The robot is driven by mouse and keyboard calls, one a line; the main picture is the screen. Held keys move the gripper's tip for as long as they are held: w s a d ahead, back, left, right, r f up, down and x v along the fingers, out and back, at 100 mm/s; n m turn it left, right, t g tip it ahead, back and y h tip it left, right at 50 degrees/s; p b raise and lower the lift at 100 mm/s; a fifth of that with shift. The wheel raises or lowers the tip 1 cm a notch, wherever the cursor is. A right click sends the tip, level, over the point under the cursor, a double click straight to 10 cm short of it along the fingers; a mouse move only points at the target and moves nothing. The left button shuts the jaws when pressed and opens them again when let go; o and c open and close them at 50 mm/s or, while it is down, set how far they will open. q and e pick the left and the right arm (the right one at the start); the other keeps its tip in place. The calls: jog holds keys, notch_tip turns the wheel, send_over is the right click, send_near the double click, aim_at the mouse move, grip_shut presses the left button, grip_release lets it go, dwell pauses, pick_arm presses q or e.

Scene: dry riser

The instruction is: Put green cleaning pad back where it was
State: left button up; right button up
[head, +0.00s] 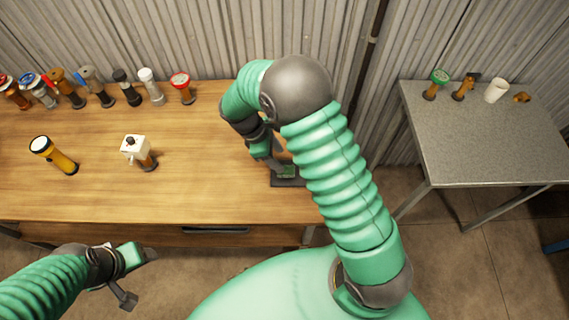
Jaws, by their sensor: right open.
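A small green patch, which looks like the green cleaning pad (287,172), shows at a dark flat holder (289,183) near the right end of the wooden table. My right gripper (278,163) points down right at it, with open jaws. My own arm hides part of this spot, so I cannot tell whether the jaws touch the pad or whether it lies fully in the holder. My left gripper (140,278) is open and empty, in front of the table at the lower left.
The wooden table (200,190) carries a yellow flashlight (55,155), a white-headed item (138,151) and a back row of several handled items (125,88). Its middle is clear. A grey table (480,135) at right holds a green-topped item (435,84), a brown item (463,88) and a white cup (497,90).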

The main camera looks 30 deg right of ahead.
jog(key=s+v, duration=0.1)
jog(key=v, duration=0.3)
jog(key=s+a+r+m+t+y, duration=0.1)
jog(key=s+r+m+t+y, duration=0.1)
jog(key=s+m, duration=0.3)
jog(key=s+a+r+m+t+y, duration=0.1)
jog(key=s+a+m+t+y, duration=0.1)
jog(key=s+m, duration=0.3)
jog(key=shift+s+r+m+t, duration=0.4)
jog(key=shift+m+t, duration=0.1)
jog(key=shift+m, duration=0.3)
jog(key=shift+s, duration=0.1)
